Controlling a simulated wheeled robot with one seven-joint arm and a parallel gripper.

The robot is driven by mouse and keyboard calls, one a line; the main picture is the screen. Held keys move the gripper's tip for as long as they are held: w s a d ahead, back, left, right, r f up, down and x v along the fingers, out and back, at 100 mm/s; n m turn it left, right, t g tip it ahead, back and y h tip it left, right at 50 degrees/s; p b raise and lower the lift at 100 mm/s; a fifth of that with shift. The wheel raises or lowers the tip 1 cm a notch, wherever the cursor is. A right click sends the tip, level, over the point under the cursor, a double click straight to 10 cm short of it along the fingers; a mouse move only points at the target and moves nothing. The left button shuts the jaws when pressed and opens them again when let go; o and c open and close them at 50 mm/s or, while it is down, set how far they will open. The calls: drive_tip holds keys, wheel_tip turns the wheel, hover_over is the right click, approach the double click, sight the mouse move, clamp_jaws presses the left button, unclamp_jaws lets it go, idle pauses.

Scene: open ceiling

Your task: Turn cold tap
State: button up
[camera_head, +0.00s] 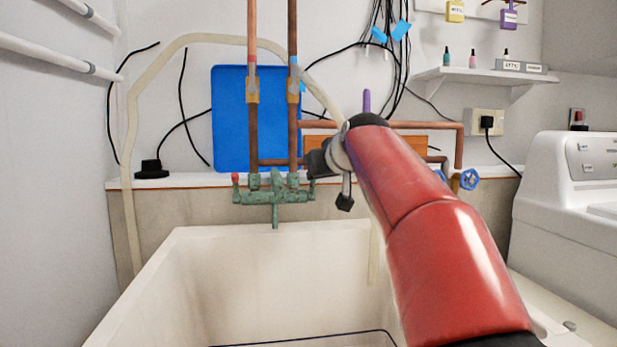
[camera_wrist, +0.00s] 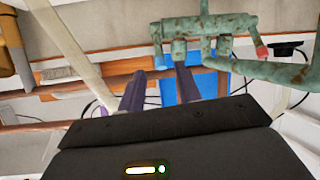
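The green, worn tap body (camera_head: 275,196) sits on the wall above the back of the sink. A red-tipped handle (camera_head: 236,180) is at its left end. The right end lies close beside my dark gripper (camera_head: 319,160), which partly blocks that side in the head view. In the wrist view the tap (camera_wrist: 205,27) appears turned over at the top, with the red tip (camera_wrist: 262,50) on its right. My gripper's two purple-grey fingers (camera_wrist: 160,75) stand apart. The tap's left end hangs just beyond their tips. I cannot tell whether they touch it.
The white sink (camera_head: 190,290) lies below. A blue panel (camera_head: 228,120) and copper pipes (camera_head: 292,110) are behind the tap. A pale hose (camera_head: 131,130) loops over the left. A blue wheel valve (camera_head: 470,179) is to the right, before a white washing machine (camera_head: 570,200).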

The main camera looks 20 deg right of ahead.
sight(313, 186)
drive_tip(key=p+x, duration=0.2)
drive_tip(key=x, duration=0.6)
clamp_jaws()
